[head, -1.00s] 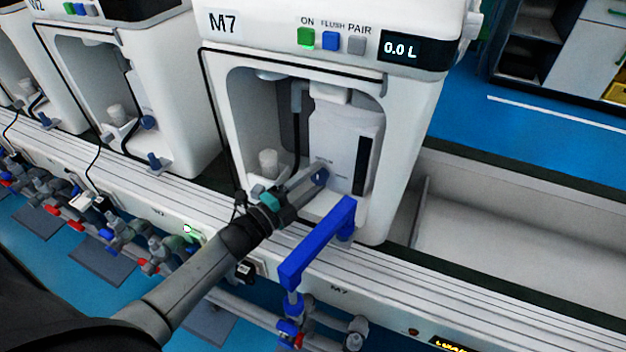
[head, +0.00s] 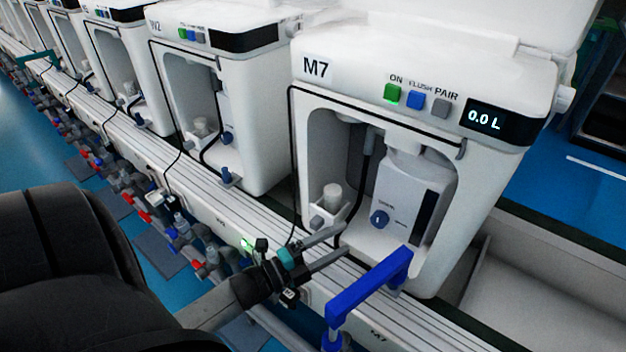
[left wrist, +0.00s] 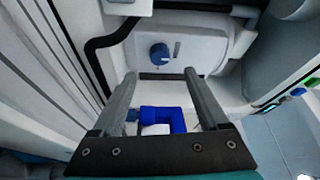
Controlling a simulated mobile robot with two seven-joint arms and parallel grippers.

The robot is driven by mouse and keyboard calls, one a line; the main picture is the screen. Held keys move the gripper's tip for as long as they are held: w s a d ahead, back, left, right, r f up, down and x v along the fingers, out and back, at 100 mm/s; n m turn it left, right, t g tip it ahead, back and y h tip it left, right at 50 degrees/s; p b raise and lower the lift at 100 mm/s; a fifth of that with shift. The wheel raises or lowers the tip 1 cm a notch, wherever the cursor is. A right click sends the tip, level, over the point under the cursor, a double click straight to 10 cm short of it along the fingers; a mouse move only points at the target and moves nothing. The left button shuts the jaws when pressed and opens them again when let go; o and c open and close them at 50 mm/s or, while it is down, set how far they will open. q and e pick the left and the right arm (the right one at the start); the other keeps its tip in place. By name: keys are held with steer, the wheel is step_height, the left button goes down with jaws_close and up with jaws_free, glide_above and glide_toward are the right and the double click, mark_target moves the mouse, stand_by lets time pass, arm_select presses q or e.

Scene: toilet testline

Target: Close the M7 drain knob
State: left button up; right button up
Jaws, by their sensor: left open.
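The M7 unit (head: 330,110) is a white machine with an open bay. A round blue knob (head: 380,218) sits low on the white tank inside the bay; a pale mark shows on its face. The small lettering beside it is too blurred to read. In the left wrist view the knob (left wrist: 160,54) lies ahead, beyond the fingertips. My left gripper (head: 346,240) is open and empty in front of the bay, apart from the knob. Its two fingers also frame the left wrist view (left wrist: 160,75). My right gripper is not in view.
A blue bent bar (head: 368,285) stands in front of the bay, close to my gripper's right. A dark hose (head: 362,175) hangs inside the bay. Pipes and valves run along the rail's front.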

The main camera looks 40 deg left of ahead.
arm_select(q)
steer(key=v, duration=0.5)
steer(key=shift+s+a+p, duration=0.15)
steer(key=shift+s+p, duration=0.25)
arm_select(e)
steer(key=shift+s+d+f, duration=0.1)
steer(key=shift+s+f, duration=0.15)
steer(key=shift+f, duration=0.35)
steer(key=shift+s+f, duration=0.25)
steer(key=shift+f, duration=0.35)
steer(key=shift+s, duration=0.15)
